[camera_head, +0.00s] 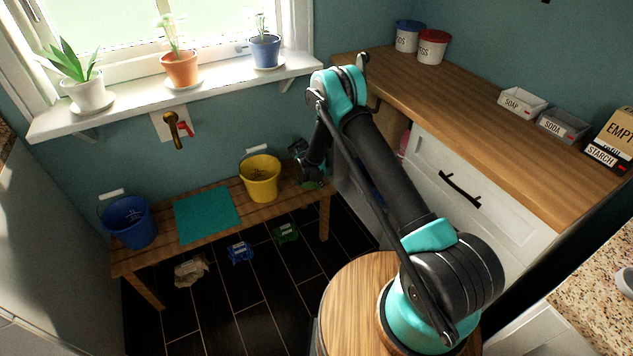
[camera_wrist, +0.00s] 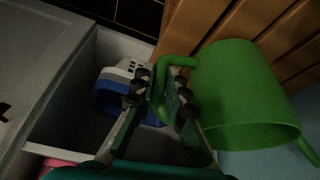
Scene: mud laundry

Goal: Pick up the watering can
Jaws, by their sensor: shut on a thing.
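The green watering can (camera_wrist: 238,95) shows large in the wrist view, tilted, with its spout toward the lower right. Its looped handle (camera_wrist: 175,61) passes between the fingers of my gripper (camera_wrist: 163,98), which is shut on it. In the head view my gripper (camera_head: 312,172) is at the right end of the wooden bench, beside the white cabinet. The can is mostly hidden there, with only a little green near the fingers. I cannot tell whether it touches the bench.
The wooden bench (camera_head: 220,232) holds a yellow bucket (camera_head: 261,180), a teal mat (camera_head: 207,214) and a blue bucket (camera_head: 128,222). A white cabinet (camera_head: 480,190) stands at the right. A blue-and-white object (camera_wrist: 112,92) lies in a compartment close to my fingers.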

